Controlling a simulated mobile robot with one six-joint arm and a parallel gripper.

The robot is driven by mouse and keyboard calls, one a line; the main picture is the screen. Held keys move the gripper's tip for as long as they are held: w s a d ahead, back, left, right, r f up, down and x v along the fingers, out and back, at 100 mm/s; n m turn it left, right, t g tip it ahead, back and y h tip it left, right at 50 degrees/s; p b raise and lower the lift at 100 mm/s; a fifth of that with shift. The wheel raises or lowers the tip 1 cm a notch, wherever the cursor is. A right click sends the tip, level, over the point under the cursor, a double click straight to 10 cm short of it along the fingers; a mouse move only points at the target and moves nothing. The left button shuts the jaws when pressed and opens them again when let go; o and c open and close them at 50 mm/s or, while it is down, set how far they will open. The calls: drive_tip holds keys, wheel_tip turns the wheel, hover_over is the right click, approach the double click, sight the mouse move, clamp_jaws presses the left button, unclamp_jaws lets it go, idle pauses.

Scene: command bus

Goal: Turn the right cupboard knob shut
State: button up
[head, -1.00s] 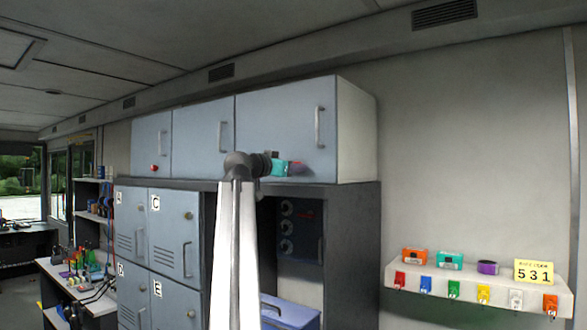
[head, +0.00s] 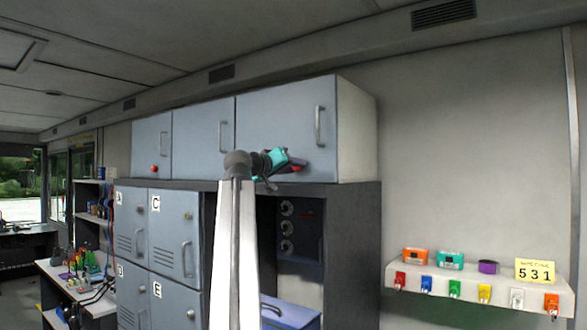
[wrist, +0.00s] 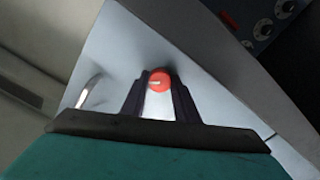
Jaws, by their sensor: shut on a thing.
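The right cupboard (head: 280,130) is the large blue-grey door at the top right, and it looks closed. Its red knob (head: 297,168) sits low on the door, partly hidden by my gripper (head: 292,164). The wrist view shows the round red knob (wrist: 159,79) with a short white mark on its face. My gripper's two dark fingers (wrist: 159,84) are on either side of the knob and shut on it. The gripper is rolled at a tilt relative to the door.
The door's vertical handle (head: 318,126) is above my gripper. Another red knob (head: 154,168) is on the left cupboard. Below is an open bay with a dark dial panel (head: 298,230) and a blue box (head: 290,312). A key shelf (head: 460,279) is on the right wall.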

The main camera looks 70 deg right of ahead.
drive_tip(key=n+p, duration=0.1)
drive_tip(key=n, duration=0.4)
drive_tip(key=shift+n, duration=0.3)
drive_tip(key=n+p, duration=0.2)
drive_tip(key=n, duration=0.3)
idle(0.4)
drive_tip(key=o, duration=1.1)
drive_tip(key=shift+a, duration=0.1)
drive_tip(key=b+v, duration=0.4)
drive_tip(key=v, duration=0.9)
drive_tip(key=shift+w+a, duration=0.1)
drive_tip(key=shift+a, duration=0.2)
